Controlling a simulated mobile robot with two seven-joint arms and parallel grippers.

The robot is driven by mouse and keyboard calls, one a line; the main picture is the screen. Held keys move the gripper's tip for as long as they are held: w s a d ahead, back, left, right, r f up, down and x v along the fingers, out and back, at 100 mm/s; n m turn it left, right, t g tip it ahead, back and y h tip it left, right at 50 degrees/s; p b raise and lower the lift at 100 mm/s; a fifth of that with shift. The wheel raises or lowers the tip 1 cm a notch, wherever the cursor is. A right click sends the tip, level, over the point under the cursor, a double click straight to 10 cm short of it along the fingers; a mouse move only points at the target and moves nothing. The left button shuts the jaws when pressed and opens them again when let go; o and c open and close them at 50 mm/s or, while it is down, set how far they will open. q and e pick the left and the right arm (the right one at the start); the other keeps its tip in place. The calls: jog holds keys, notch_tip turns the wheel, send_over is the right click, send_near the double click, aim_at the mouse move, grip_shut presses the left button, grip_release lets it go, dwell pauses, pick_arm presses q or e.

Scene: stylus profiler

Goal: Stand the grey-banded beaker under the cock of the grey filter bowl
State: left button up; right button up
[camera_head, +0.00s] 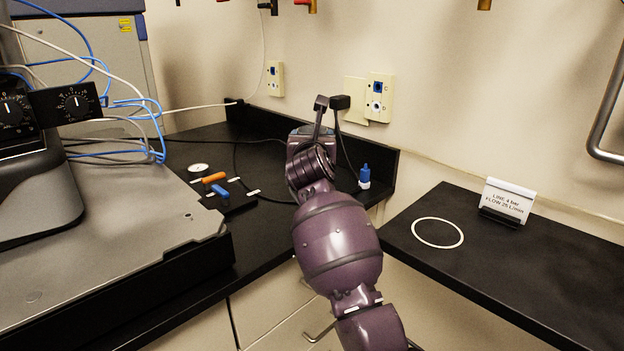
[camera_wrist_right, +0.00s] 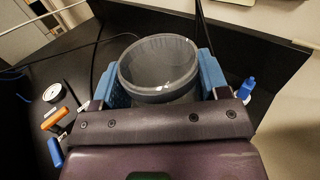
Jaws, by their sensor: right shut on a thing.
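A clear beaker with a grey band at its rim (camera_wrist_right: 160,66) is held upright between the blue fingers of my right gripper (camera_wrist_right: 165,78) in the right wrist view. The gripper is shut on it. In the head view my right arm reaches to the black bench in the back corner; its wrist hides the beaker, and the gripper (camera_head: 312,132) shows only in part. I cannot tell whether the beaker touches the bench. No filter bowl shows; only the lower ends of a few cocks, one red (camera_head: 311,5) and one brass (camera_head: 484,4), show at the top edge. My left gripper is out of view.
A white ring (camera_head: 438,233) marks the clear right bench (camera_head: 470,275), beside a sign (camera_head: 508,200). A blue-capped bottle (camera_head: 364,177) stands right of my wrist. A grey instrument (camera_head: 110,230) fills the left.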

notch_tip(320, 180, down, 3)
jog(key=shift+r, duration=0.1)
jog(key=shift+f+b, duration=0.2)
jog(key=shift+b, duration=0.1)
notch_tip(320, 180, down, 5)
jog(key=shift+f+b, duration=0.1)
jog(key=shift+b, duration=0.7)
jog(key=shift+w+f, duration=0.1)
jog(key=shift+f, duration=0.25)
jog(key=shift+r, duration=0.3)
jog(key=shift+f, duration=0.2)
jog(key=o, duration=1.3)
